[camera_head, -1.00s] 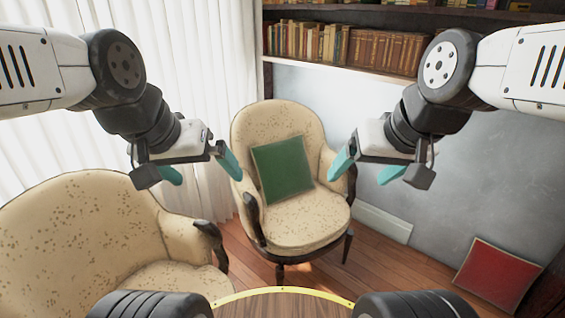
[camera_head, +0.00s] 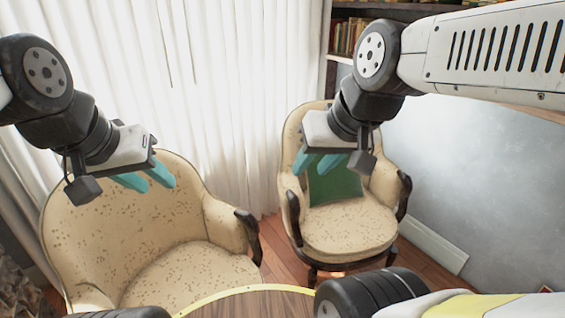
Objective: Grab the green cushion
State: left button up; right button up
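The green cushion (camera_head: 334,187) leans against the backrest of the right-hand beige armchair (camera_head: 348,232). Its upper part is hidden behind my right gripper. My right gripper (camera_head: 318,165) hangs in front of the cushion in the picture, with its two teal fingers apart and nothing between them. I cannot tell how far it is from the cushion. My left gripper (camera_head: 146,183) is in front of the larger beige armchair (camera_head: 140,228) at the left. Its teal fingers are apart and empty.
A round wooden table edge with a yellow rim (camera_head: 245,290) is at the bottom centre. White curtains (camera_head: 230,90) hang behind the chairs. A bookshelf (camera_head: 345,37) is at the upper right. Bare wooden floor (camera_head: 278,240) shows between the chairs.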

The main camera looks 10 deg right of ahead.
aim_at(341, 182)
jog(key=i+l+u, duration=0.15)
jog(key=l+u, duration=0.25)
jog(key=i+l+u, duration=0.1)
jog(key=l+u, duration=0.85)
jog(key=l, duration=1.65)
jog(key=k, duration=0.1)
